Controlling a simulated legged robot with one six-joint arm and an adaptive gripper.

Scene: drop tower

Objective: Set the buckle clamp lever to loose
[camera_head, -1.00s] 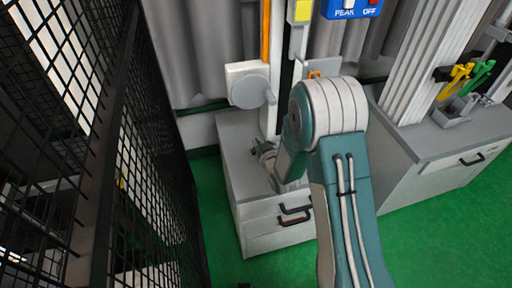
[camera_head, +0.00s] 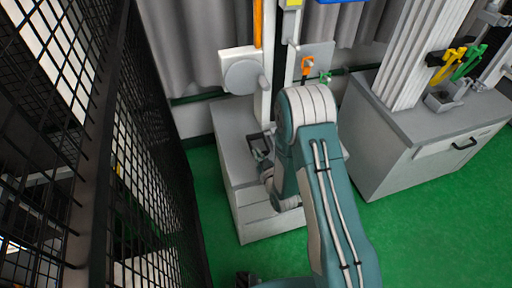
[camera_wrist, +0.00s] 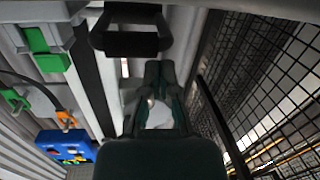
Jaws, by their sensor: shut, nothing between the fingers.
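My gripper (camera_wrist: 160,68) is shut and empty; its dark fingers meet in the middle of the wrist view. A black loop-shaped handle (camera_wrist: 131,40) is close beside the fingertips, apart from them in the picture. I cannot tell whether it is the buckle clamp lever. In the head view, my arm hides much of the tower base and most of the gripper. An orange clamp-like part (camera_head: 306,66) and a small green part (camera_head: 325,77) sit on the tower behind my arm. The orange part also shows in the wrist view (camera_wrist: 66,118).
The tower stands on a grey cabinet (camera_head: 232,118), with a round grey disc (camera_head: 242,77) at its left. A black mesh fence (camera_head: 150,150) runs along the left. A second cabinet (camera_head: 410,140) stands right. The green floor (camera_head: 430,230) is clear at right.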

